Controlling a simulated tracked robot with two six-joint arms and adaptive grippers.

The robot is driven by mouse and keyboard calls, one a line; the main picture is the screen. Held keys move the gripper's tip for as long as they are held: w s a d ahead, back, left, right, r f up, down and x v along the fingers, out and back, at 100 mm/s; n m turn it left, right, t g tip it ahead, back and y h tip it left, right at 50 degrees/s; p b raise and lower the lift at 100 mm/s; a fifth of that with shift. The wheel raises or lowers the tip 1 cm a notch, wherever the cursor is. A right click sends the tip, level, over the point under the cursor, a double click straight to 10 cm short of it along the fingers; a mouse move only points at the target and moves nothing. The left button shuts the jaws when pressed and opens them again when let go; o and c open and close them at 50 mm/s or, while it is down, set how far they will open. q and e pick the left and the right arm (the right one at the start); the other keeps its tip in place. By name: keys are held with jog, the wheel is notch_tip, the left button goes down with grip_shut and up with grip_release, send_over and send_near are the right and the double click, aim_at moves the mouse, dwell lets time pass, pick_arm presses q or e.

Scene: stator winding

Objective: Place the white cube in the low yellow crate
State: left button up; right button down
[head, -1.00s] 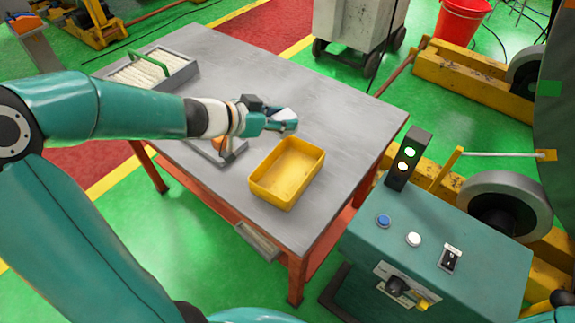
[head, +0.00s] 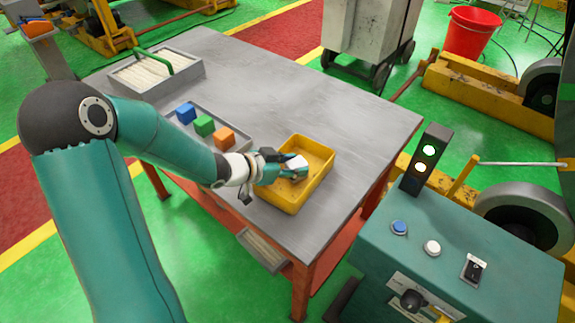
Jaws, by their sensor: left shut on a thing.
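The white cube (head: 295,163) is between the fingers of my left gripper (head: 288,168), which is shut on it. The low yellow crate (head: 318,178) stands on the grey table, near its front edge. My left gripper reaches in from the left over the crate's left wall, and the cube shows over the crate's inside. I cannot tell how high the cube is above the crate floor. My right gripper is not in the view.
A grey tray (head: 232,141) left of the crate holds a blue cube (head: 186,113), a green cube (head: 204,125) and an orange cube (head: 224,138). A box with a green handle (head: 165,62) stands at the table's back left. The table's right half (head: 340,110) is clear.

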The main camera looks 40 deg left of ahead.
pick_arm(q)
jog(key=shift+f, duration=0.15)
jog(key=o, duration=1.2)
jog(key=shift+c, duration=0.2)
jog(key=shift+s+a+r, duration=0.1)
jog(key=shift+s+r, duration=0.15)
jog(key=p+v, duration=0.2)
jog(key=v, duration=0.9)
jog(key=shift+s, duration=0.25)
